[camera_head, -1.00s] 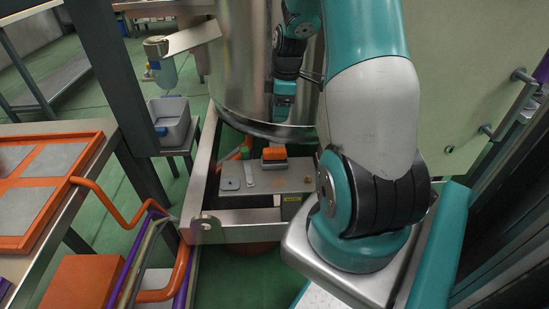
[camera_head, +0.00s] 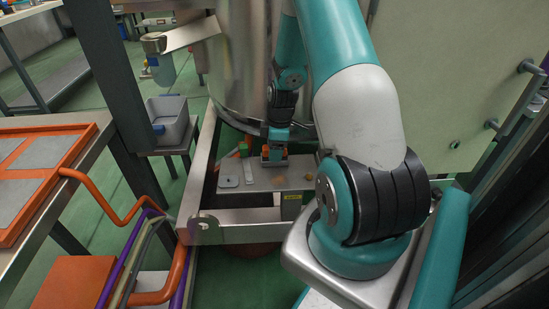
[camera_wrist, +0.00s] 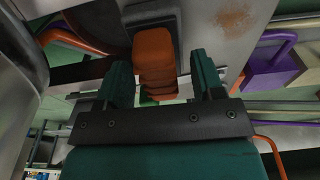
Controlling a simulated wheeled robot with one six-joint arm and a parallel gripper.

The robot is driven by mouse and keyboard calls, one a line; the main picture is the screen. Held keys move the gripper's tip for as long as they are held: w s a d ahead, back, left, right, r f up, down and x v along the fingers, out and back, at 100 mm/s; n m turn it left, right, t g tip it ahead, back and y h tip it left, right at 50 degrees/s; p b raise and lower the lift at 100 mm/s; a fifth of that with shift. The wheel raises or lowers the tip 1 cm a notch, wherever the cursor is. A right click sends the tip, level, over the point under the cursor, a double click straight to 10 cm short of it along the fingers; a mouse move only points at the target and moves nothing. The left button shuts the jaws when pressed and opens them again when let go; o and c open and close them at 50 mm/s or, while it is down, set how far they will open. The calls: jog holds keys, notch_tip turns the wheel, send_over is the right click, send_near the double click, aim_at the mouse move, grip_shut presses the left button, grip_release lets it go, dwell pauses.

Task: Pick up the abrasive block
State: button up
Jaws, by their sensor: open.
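The abrasive block appears to be the orange piece with a dark grey base (camera_wrist: 155,50). It sits on a grey metal plate (camera_head: 232,194) under the large steel vessel. In the head view, my gripper (camera_head: 275,152) is right over the block and hides most of it; only bits of orange show. In the wrist view, my gripper (camera_wrist: 159,64) is open, with one dark green finger on each side of the orange part. Gaps show between the fingers and the orange, so it is not clamped.
The steel vessel (camera_head: 240,75) stands close behind my gripper. A metal frame (camera_head: 235,234) surrounds the plate. A brown patch (camera_head: 258,183) marks the plate.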

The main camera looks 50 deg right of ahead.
jog(key=shift+f, duration=0.15)
jog(key=c, duration=1.1)
notch_tip(320, 180, up, 20)
jog(key=p, duration=0.4)
